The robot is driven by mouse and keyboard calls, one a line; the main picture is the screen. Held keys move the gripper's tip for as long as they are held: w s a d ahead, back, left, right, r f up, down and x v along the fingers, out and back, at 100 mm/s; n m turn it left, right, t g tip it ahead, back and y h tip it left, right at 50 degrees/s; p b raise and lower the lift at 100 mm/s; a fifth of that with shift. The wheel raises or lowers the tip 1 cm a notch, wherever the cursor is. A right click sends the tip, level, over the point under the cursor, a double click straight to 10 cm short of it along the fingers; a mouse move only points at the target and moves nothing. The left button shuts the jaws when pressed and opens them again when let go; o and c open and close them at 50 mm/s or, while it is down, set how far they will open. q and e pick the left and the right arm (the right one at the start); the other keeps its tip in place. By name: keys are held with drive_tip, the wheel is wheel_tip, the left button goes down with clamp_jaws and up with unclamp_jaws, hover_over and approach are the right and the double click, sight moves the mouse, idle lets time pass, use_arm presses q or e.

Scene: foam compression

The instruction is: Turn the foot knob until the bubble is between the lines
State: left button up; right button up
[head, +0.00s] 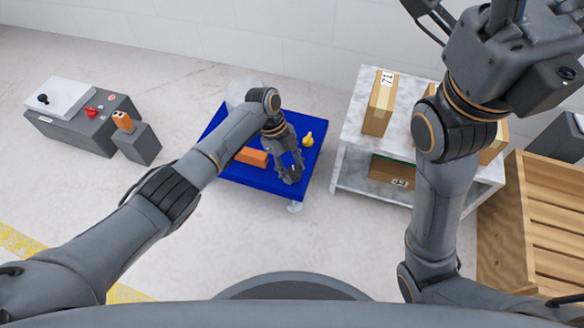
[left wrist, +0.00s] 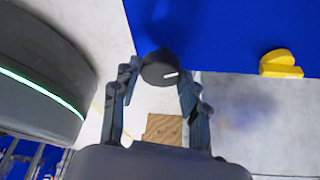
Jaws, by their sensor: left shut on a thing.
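The blue table (head: 215,122) stands in the middle of the head view. A dark round knob (left wrist: 158,70) with a white mark shows at its edge in the left wrist view. My left gripper (head: 291,172) reaches down at the table's near right corner. In the left wrist view its fingers (left wrist: 160,85) are shut on the knob, one on each side. My fingers hide the knob in the head view. I cannot make out a bubble or lines in either view. Part of my right gripper (head: 430,18) seems to show at the top right, cut off by the frame.
On the blue table are an orange block (head: 252,156) and a yellow piece (head: 308,139). A shelf with cartons (head: 380,100) stands close on the right, with a wooden crate (head: 545,235) beyond. A grey box with a red knob (head: 91,112) stands at left.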

use_arm(q)
drive_tip(key=o, duration=1.2)
drive_tip(key=shift+c, duration=0.2)
drive_tip(key=v, duration=1.2)
